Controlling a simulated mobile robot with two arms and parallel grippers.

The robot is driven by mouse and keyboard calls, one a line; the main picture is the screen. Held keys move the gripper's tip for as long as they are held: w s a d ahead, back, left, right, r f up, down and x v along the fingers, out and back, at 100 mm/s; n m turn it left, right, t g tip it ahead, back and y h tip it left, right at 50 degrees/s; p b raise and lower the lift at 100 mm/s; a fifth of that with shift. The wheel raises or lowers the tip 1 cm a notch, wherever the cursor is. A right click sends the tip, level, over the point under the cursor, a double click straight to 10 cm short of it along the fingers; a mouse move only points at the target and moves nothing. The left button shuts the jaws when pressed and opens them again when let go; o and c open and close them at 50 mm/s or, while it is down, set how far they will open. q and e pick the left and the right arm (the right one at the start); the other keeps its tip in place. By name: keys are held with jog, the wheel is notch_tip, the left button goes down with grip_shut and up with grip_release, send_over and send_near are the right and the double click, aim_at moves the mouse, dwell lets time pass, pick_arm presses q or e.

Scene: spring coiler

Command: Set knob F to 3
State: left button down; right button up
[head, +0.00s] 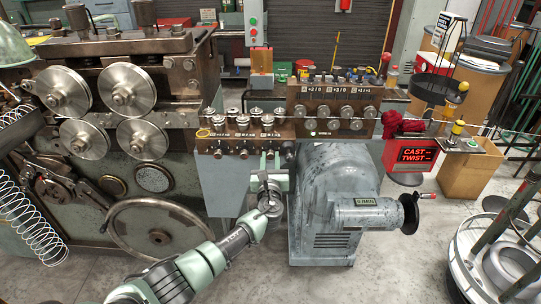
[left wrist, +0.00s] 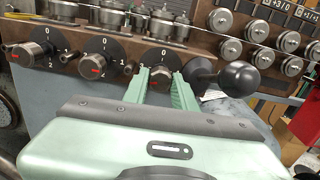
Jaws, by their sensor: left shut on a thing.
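A brown roller box (head: 287,128) carries a row of three dial knobs on its front. In the left wrist view the left knob (left wrist: 35,52), the middle knob (left wrist: 97,65) and the right knob (left wrist: 161,82) show, each with a red mark and a 0 above it. I cannot read a letter F on any of them. My left gripper (left wrist: 161,74) has its green fingers on both sides of the right knob and is shut on it. In the head view the left gripper (head: 270,163) reaches up to the box's front. The right gripper is not in view.
A black ball-ended lever (left wrist: 240,76) sticks out close to the right of my left fingers. A second roller box (head: 332,108) stands further right. Below is the grey motor housing (head: 330,190). A red CAST/TWIST display (head: 413,155) stands to the right.

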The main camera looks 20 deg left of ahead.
pick_arm(q)
jog(key=shift+f+m+p, duration=0.1)
jog(key=shift+m+p, duration=0.45)
jog(key=shift+m, duration=0.65)
jog(key=c, duration=1.1)
grip_release()
jog(key=v, duration=0.8)
